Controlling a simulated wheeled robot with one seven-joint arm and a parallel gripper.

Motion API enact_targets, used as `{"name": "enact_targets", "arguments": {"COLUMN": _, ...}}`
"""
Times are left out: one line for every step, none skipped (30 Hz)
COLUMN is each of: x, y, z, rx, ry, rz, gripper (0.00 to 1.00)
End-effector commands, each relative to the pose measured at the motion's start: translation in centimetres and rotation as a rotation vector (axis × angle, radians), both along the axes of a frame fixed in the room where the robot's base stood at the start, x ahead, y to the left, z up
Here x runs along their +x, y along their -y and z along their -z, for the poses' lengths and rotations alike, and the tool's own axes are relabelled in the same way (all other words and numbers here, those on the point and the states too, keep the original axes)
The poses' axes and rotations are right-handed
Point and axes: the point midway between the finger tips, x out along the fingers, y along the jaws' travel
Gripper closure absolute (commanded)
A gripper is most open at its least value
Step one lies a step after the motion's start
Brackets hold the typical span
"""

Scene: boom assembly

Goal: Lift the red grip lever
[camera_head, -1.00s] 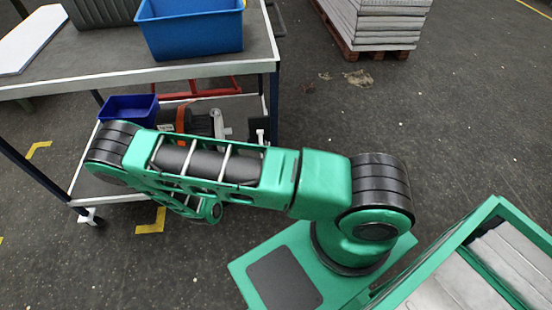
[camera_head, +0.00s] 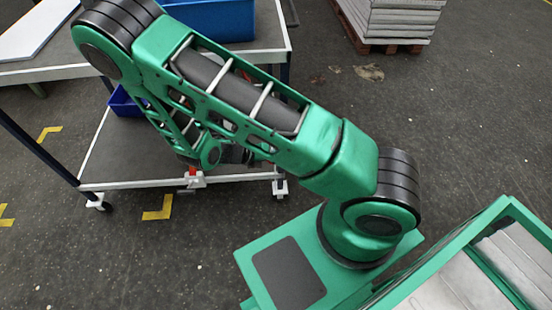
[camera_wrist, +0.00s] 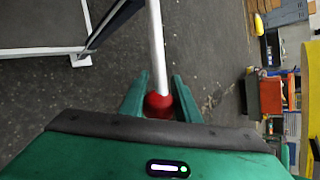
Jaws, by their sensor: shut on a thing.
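In the wrist view, my gripper (camera_wrist: 160,92) is shut on the red grip lever. The red rounded grip (camera_wrist: 158,105) sits between the two green fingers, close to the palm. A white rod (camera_wrist: 156,40) runs from it away from the palm to the top of the view.
A cart (camera_head: 130,184) with a blue bin (camera_head: 215,20) on top stands behind my arm. A smaller blue bin (camera_head: 122,102) shows on its lower shelf. A stacked pallet (camera_head: 395,22) stands at the back right. Dark floor between is clear.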

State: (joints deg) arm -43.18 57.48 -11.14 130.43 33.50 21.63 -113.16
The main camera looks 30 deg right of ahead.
Motion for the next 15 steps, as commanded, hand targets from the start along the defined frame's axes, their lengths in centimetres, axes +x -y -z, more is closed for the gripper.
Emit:
{"name": "enact_targets", "arguments": {"x": -0.09, "y": -0.04, "z": -0.20, "rx": -0.001, "ry": 0.000, "rz": 0.000, "gripper": 1.00}}
{"name": "enact_targets", "arguments": {"x": -0.15, "y": -0.08, "z": -0.26, "rx": -0.001, "ry": 0.000, "rz": 0.000, "gripper": 1.00}}
{"name": "enact_targets", "arguments": {"x": -0.20, "y": -0.11, "z": -0.31, "rx": 0.000, "ry": -0.002, "rz": 0.000, "gripper": 1.00}}
{"name": "enact_targets", "arguments": {"x": -0.24, "y": -0.14, "z": -0.34, "rx": 0.000, "ry": -0.002, "rz": 0.000, "gripper": 1.00}}
{"name": "enact_targets", "arguments": {"x": -0.28, "y": -0.16, "z": -0.36, "rx": 0.000, "ry": -0.003, "rz": 0.000, "gripper": 1.00}}
{"name": "enact_targets", "arguments": {"x": -0.31, "y": -0.19, "z": -0.38, "rx": 0.000, "ry": -0.004, "rz": 0.000, "gripper": 1.00}}
{"name": "enact_targets", "arguments": {"x": -0.35, "y": -0.20, "z": -0.37, "rx": 0.001, "ry": -0.004, "rz": 0.000, "gripper": 1.00}}
{"name": "enact_targets", "arguments": {"x": -0.38, "y": -0.22, "z": -0.36, "rx": 0.001, "ry": -0.005, "rz": 0.000, "gripper": 1.00}}
{"name": "enact_targets", "arguments": {"x": -0.42, "y": -0.24, "z": -0.36, "rx": 0.002, "ry": -0.006, "rz": 0.000, "gripper": 1.00}}
{"name": "enact_targets", "arguments": {"x": -0.43, "y": -0.26, "z": -0.34, "rx": 0.002, "ry": -0.006, "rz": 0.000, "gripper": 1.00}}
{"name": "enact_targets", "arguments": {"x": -0.46, "y": -0.27, "z": -0.33, "rx": 0.002, "ry": -0.007, "rz": 0.000, "gripper": 1.00}}
{"name": "enact_targets", "arguments": {"x": -0.49, "y": -0.29, "z": -0.31, "rx": 0.003, "ry": -0.007, "rz": -0.001, "gripper": 1.00}}
{"name": "enact_targets", "arguments": {"x": -0.52, "y": -0.32, "z": -0.29, "rx": 0.004, "ry": -0.008, "rz": -0.001, "gripper": 1.00}}
{"name": "enact_targets", "arguments": {"x": -0.54, "y": -0.33, "z": -0.28, "rx": 0.004, "ry": -0.008, "rz": -0.001, "gripper": 1.00}}
{"name": "enact_targets", "arguments": {"x": -0.57, "y": -0.35, "z": -0.26, "rx": 0.004, "ry": -0.010, "rz": -0.001, "gripper": 1.00}}
